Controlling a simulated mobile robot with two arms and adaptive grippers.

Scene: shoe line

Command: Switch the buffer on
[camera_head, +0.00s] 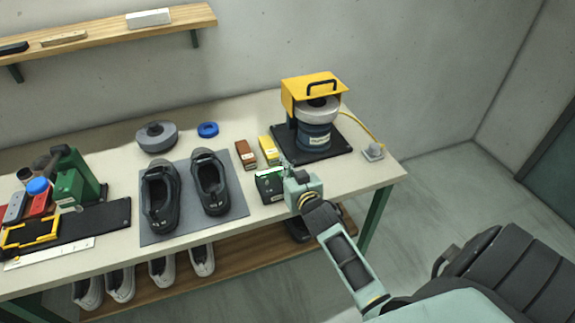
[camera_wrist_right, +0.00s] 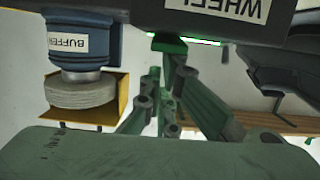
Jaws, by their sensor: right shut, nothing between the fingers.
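The buffer (camera_head: 314,132) stands on a black base at the right end of the bench, with a yellow hood, grey wheel and blue body. Its blue body with a BUFFER label (camera_wrist_right: 67,43) also shows in the right wrist view. My right gripper (camera_head: 285,166) is shut and empty, at a dark green box (camera_head: 269,187) in front of the buffer. In the right wrist view my fingers (camera_wrist_right: 166,92) are close to a dark box with a WHEEL label (camera_wrist_right: 216,8) and a bright green strip; I cannot tell whether they touch. My left gripper is not in view.
A yellow cable runs from the buffer to a grey fitting (camera_head: 373,151) near the bench edge. Brown (camera_head: 246,154) and yellow (camera_head: 268,149) small boxes stand behind the green box. Two dark shoes rest on a grey mat (camera_head: 233,207) to the left. A chair (camera_head: 500,270) is at right.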

